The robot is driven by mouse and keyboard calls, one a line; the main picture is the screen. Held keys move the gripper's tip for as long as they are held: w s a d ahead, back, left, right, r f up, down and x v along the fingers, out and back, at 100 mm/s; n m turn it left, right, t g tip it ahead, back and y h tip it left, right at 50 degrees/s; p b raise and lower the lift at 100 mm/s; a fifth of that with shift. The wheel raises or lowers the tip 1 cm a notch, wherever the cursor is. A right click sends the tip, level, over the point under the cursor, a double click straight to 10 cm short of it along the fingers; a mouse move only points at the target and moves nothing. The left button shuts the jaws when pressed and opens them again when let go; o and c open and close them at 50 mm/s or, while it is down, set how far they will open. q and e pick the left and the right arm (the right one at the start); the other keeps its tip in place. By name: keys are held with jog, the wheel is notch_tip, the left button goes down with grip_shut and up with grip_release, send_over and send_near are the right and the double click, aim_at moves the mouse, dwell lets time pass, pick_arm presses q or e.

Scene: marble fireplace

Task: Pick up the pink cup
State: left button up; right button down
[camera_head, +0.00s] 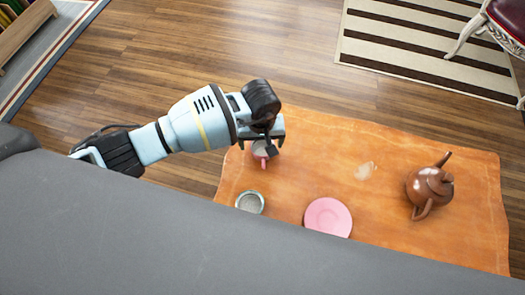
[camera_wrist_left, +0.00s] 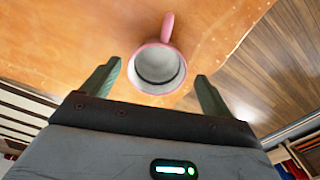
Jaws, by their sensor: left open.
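The pink cup (camera_head: 263,163) stands on the orange-brown wooden table (camera_head: 310,150) near its left end, partly hidden under my left gripper (camera_head: 270,137) in the head view. In the left wrist view the cup (camera_wrist_left: 157,68) shows its pink rim, pale inside and a handle pointing up and away. My left gripper (camera_wrist_left: 158,85) is open, with one finger on each side of the cup's near part. A gap shows between the cup and each finger. The depth between fingers and cup is hard to tell. My right gripper is not in view.
A pink plate (camera_head: 328,217) and a small grey-green round dish (camera_head: 250,203) are on the table's near side. A brown teapot (camera_head: 430,187) stands at the right. A pale patch (camera_head: 366,170) lies mid-table. A striped rug (camera_head: 420,45) and chair (camera_head: 490,28) are beyond.

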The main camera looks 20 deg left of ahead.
aim_at(263, 153)
pick_arm(q)
jog(key=f, duration=0.4)
jog(key=shift+s+d+f+b, duration=0.1)
jog(key=shift+d+f+b, duration=0.15)
jog(key=shift+f+b, duration=0.15)
jog(key=c, duration=1.1)
jog(key=shift+r, duration=0.15)
jog(key=shift+c, duration=0.2)
notch_tip(263, 153, up, 4)
jog(key=shift+f+p, duration=0.15)
jog(key=shift+p, duration=0.25)
jog(key=s+d, duration=0.3)
jog(key=d, duration=0.1)
jog(key=s+d, duration=0.4)
jog(key=s+d+r, duration=0.1)
jog(key=s+d, duration=0.2)
jog(key=d, duration=0.1)
jog(key=shift+s, duration=0.3)
